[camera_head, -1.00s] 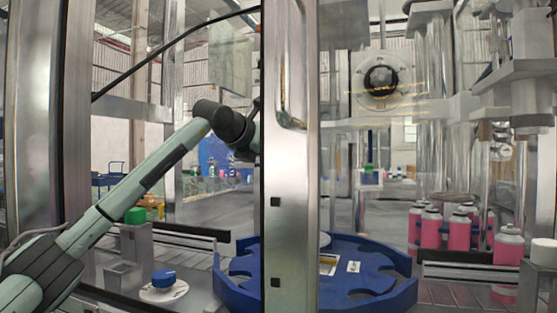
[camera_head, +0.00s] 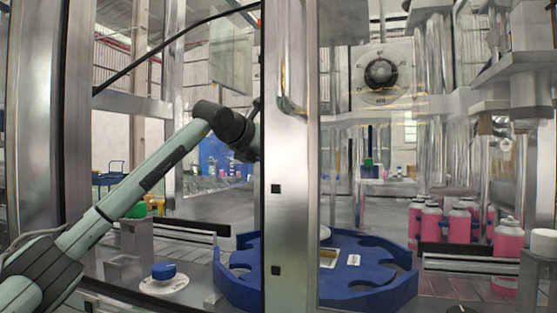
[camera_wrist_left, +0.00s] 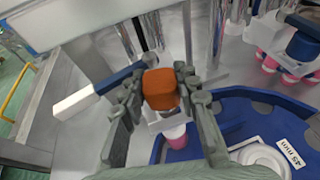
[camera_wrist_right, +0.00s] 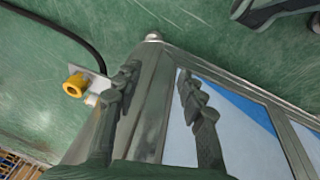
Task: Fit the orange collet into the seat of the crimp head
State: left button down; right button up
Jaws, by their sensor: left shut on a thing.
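My left gripper (camera_wrist_left: 160,90) is shut on the orange collet (camera_wrist_left: 161,88), whose blocky orange body shows between the two fingers in the left wrist view. A pale metal part (camera_wrist_left: 164,123) and a pink can (camera_wrist_left: 176,138) show behind and below the collet. I cannot tell whether the collet touches that part, and I cannot make out the seat of the crimp head. In the head view my left arm reaches in from the left, and its gripper is hidden behind the door post. My right gripper (camera_wrist_right: 155,88) is open and empty, with its fingers apart.
A steel door post (camera_head: 290,200) blocks the middle of the head view. A blue star wheel (camera_head: 370,285) stands behind it. Several pink cans (camera_head: 430,225) stand at the right. A blue lever with a white grip (camera_wrist_left: 75,103) lies left of the collet. A blue knob (camera_head: 163,271) sits at the lower left.

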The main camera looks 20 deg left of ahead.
pick_arm(q)
jog(key=c, duration=1)
grip_release()
jog(key=shift+w+f, duration=0.1)
jog(key=shift+f, duration=0.2)
jog(key=shift+c, duration=0.2)
jog(key=v, duration=0.8)
